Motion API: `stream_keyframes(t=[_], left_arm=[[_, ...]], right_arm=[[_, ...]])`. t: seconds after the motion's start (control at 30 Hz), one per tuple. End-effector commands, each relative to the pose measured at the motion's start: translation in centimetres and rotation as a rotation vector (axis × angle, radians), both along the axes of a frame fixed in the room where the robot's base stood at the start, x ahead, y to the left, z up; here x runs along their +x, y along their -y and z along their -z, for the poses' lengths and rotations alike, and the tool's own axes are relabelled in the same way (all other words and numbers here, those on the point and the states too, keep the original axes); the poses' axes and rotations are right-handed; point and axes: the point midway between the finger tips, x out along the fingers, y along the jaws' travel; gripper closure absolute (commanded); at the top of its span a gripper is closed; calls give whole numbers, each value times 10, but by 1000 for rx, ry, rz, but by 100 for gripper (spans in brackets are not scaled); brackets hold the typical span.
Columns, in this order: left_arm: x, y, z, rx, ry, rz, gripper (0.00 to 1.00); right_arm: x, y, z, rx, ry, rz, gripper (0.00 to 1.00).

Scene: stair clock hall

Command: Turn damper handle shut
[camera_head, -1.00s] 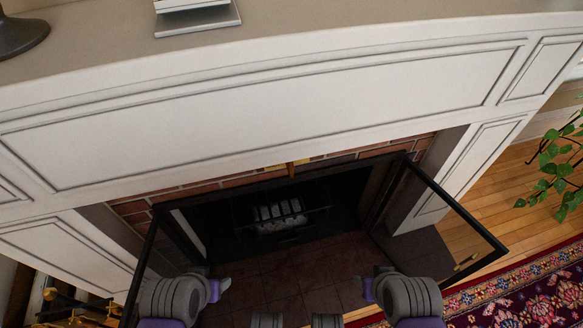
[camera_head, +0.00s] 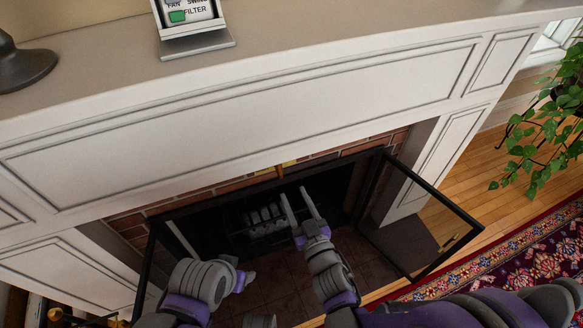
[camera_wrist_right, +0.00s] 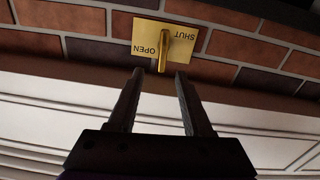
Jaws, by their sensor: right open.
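The damper handle (camera_wrist_right: 166,50) is a brass lever on a yellow plate (camera_wrist_right: 145,28) marked OPEN and SHUT, fixed to the brick. In the right wrist view it points down between the two words, its lower end near the gap between my fingertips. In the head view the handle (camera_head: 282,171) and plate (camera_head: 290,162) show small under the mantel panel. My right gripper (camera_wrist_right: 160,73) is open and empty, just short of the handle. It also shows in the head view (camera_head: 294,192), in front of the firebox. My left gripper (camera_head: 243,279) is low at the left; its fingers are unclear.
The fireplace's glass doors stand open; the right one (camera_head: 458,236) reaches into the room. The white mantel front (camera_head: 250,120) overhangs the brick. A grate with logs (camera_head: 262,217) sits in the firebox. A plant (camera_head: 545,130) and patterned rug (camera_head: 510,265) are at the right.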

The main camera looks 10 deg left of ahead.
Motion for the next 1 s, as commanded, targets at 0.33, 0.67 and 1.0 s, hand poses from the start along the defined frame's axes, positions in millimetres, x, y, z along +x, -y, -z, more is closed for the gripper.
stream_keyframes(t=[0.33, 0.67, 1.0], left_arm=[[0, 0, -2, 0, 1, 0, 38], [0, 0, -3, 0, 1, 0, 38], [0, 0, -3, 0, 1, 0, 38]], right_arm=[[30, -28, -1, 8, 13, -19, 50], [76, -58, 0, 6, 13, -16, 50], [87, -66, 0, 7, 12, -16, 50]])
